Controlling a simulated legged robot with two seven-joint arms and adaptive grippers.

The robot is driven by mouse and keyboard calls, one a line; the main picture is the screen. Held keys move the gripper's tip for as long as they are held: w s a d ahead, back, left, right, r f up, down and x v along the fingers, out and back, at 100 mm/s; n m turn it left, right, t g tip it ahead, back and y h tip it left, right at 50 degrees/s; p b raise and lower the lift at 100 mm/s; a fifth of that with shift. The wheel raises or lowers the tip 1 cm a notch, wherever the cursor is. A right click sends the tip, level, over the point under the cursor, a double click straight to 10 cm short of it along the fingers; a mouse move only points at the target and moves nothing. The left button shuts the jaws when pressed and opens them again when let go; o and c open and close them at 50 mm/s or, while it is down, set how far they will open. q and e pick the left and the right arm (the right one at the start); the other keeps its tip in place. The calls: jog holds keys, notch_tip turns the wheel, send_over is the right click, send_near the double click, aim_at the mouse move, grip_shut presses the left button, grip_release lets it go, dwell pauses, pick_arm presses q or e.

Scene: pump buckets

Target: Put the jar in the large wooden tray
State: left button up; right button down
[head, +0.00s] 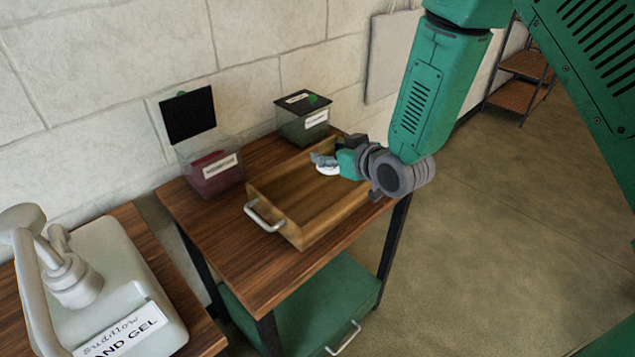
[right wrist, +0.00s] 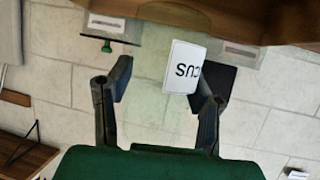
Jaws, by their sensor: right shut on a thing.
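The large wooden tray (head: 292,233) sits on the dark wooden table, with a metal handle on its near left end. My right gripper (head: 335,158) is above the tray's far right part. It is shut on the jar, whose white part (head: 328,170) shows just below the fingers over the tray. In the right wrist view the fingers (right wrist: 160,88) stand apart around a mostly clear jar, and its white label (right wrist: 184,66) with black letters shows near the right finger. Most of the jar is hidden in the head view. I cannot tell whether the jar touches the tray. My left gripper is not in view.
A clear bin with red contents and a raised black lid (head: 188,115) stands left of the tray. A second bin (head: 304,122) with green contents stands behind it, by the wall. A hand gel pump bottle (head: 125,285) is at near left. A green drawer (head: 310,310) is below.

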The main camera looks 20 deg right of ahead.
aim_at(332, 169)
jog(key=f, duration=0.5)
jog(key=shift+d, duration=0.3)
jog(key=shift+a+f+b, duration=0.2)
jog(key=shift+f, duration=0.55)
jog(key=shift+a+f+b, duration=0.15)
jog(key=shift+f+b, duration=0.05)
jog(key=shift+f, duration=0.5)
jog(key=shift+d+f, duration=0.1)
jog(key=shift+f, duration=0.05)
jog(key=c, duration=0.8)
grip_release()
jog(key=shift+d, duration=0.1)
jog(key=shift+o, duration=0.2)
